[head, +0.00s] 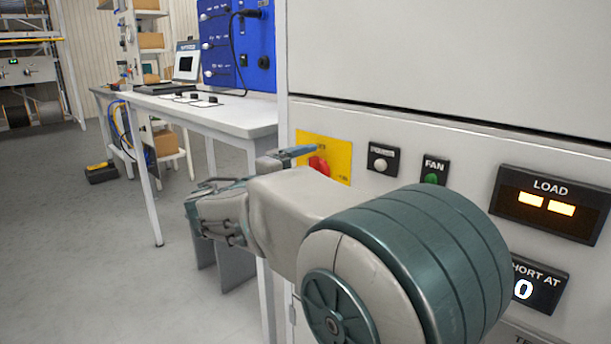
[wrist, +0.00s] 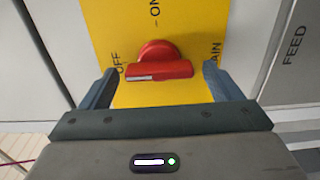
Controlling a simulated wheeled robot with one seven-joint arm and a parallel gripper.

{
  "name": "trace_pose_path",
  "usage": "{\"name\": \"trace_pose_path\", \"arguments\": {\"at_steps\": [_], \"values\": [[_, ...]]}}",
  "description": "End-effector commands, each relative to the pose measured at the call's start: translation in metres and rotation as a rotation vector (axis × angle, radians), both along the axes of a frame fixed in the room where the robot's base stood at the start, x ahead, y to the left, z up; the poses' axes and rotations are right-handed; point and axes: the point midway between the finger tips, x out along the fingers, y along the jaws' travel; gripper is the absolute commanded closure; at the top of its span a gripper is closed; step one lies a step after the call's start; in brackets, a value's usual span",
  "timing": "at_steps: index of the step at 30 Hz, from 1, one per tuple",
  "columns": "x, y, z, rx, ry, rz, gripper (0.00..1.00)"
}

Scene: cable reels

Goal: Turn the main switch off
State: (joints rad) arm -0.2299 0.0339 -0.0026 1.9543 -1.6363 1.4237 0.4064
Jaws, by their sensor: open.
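The main switch is a red rotary knob with a bar handle (wrist: 160,70) on a yellow plate (wrist: 188,20). In the wrist view the handle lies across the picture, with a pale mark on its left half. "OFF" is printed at the left, "ON" at the top and part of "MAIN" at the right. My gripper (wrist: 158,67) is open, with one finger on each side of the handle and a visible gap at both ends. In the head view the red knob (head: 319,166) shows beside my gripper (head: 305,152), partly hidden by my arm.
A white table (head: 235,118) with a blue panel stands behind, left. Open floor lies left.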

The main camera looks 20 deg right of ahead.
Motion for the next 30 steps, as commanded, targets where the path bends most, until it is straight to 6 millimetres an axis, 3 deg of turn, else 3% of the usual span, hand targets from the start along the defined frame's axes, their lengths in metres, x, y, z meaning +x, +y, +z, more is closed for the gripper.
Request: {"name": "trace_pose_path", "arguments": {"at_steps": [5, 18, 24, 30], "values": [[-0.008, 0.021, 0.001, 0.001, 0.0, 0.005, 0.15], [-0.043, 0.108, 0.001, 0.001, 0.001, 0.005, 0.15], [-0.051, 0.124, 0.0, 0.001, 0.001, 0.002, 0.15], [-0.052, 0.126, 0.0, 0.001, 0.001, 0.001, 0.15]]}}
